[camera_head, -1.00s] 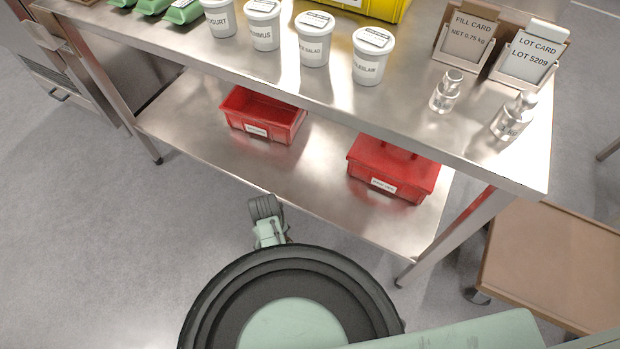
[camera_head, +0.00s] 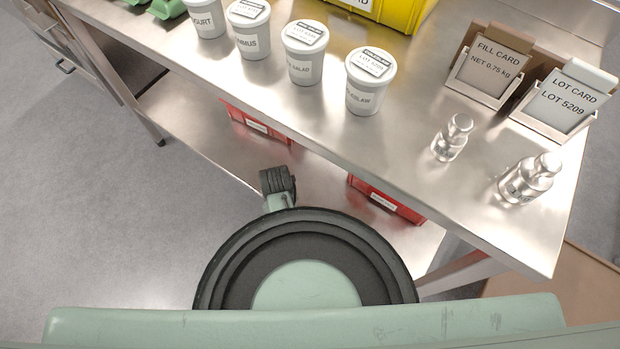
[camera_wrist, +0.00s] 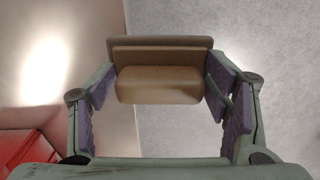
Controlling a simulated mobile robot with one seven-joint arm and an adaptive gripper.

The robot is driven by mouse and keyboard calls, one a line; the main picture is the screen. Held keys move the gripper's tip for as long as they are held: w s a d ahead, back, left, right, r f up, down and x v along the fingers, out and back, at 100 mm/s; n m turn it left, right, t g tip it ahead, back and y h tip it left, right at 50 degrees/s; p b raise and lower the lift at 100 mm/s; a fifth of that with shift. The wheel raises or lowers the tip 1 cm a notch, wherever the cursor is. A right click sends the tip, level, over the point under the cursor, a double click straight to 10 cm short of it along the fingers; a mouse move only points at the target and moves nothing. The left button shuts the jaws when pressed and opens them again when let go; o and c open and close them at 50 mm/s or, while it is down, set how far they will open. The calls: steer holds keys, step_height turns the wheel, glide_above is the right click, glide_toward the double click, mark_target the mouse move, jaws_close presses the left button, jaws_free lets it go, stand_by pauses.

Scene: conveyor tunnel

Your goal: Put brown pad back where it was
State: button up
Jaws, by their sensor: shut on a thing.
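The brown pad (camera_wrist: 158,86) shows in the wrist view as a small block with a flat, wider plate along its far edge. My gripper (camera_wrist: 161,74) is shut on it, with one purple-padded finger at each side. The pad is held up in the air, with pale floor beyond it at the right and a brighter, shiny surface at the left. In the head view neither the pad nor my gripper can be seen; only parts of my own body show at the bottom.
A steel table (camera_head: 400,145) holds several white tubs (camera_head: 371,80), a yellow bin (camera_head: 385,8), a fill card holder (camera_head: 487,66), a lot card holder (camera_head: 560,103) and two metal weights (camera_head: 453,137). Red bins (camera_head: 385,199) sit on its lower shelf. A brown surface (camera_head: 585,290) lies at lower right.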

steer(key=w+d, duration=0.2)
steer(key=w, duration=0.2)
steer(key=w+d+f+p, duration=0.1)
steer(key=w+d, duration=0.1)
steer(key=w, duration=0.3)
steer(key=w+d, duration=0.2)
steer(key=w, duration=0.2)
steer(key=shift+w+d+f+p, duration=0.15)
steer(key=shift+w+d+p, duration=0.05)
steer(key=shift+d+p, duration=0.1)
steer(key=shift+w+f, duration=0.15)
steer(key=shift+f, duration=1.65)
steer(key=shift+f, duration=0.15)
steer(key=o, duration=1.1)
step_height(320, 180, up, 12)
